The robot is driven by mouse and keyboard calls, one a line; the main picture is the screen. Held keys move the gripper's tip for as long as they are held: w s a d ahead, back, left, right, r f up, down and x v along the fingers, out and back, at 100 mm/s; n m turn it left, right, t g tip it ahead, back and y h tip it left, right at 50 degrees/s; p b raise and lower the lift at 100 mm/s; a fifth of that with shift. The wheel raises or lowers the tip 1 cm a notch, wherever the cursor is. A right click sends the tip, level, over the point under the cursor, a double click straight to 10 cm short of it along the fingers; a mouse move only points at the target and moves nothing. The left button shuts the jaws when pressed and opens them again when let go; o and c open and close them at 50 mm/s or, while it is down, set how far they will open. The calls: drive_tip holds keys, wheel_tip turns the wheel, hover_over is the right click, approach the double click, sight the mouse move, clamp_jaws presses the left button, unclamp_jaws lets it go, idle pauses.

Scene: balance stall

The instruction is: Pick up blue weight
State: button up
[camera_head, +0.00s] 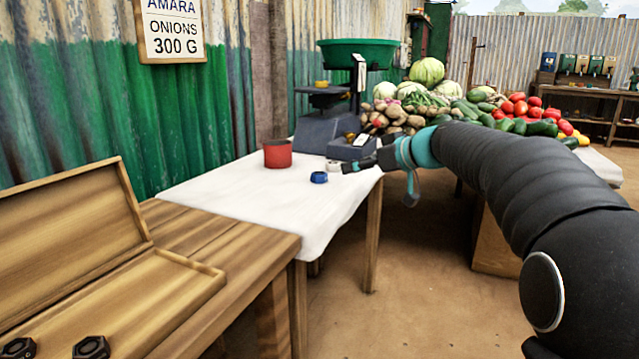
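The blue weight (319,177) is a small, short blue cylinder. It stands upright on the white cloth of the table (250,205), near the cloth's front right edge. My gripper (378,184) is to the right of the blue weight, at the table's right edge, and apart from it. Its dark fingers are spread, one pointing left towards the weight and one hanging down. I see nothing held between them.
A pale weight (333,165) stands just behind the blue one. A red tin (278,154) is to the left. A scale (325,130) with a green pan (358,53) stands behind. Vegetables (450,108) are piled at right. An open wooden box (95,265) is at lower left.

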approach(321, 174)
drive_tip(key=x, duration=0.4)
drive_tip(key=shift+w+r+p, duration=0.15)
drive_tip(key=shift+r+p, duration=0.05)
drive_tip(key=shift+p, duration=0.1)
drive_tip(key=shift+p+x, duration=0.4)
drive_tip(key=shift+x, duration=2.45)
drive_tip(key=shift+d+f, duration=0.1)
drive_tip(key=shift+f, duration=0.05)
clamp_jaws()
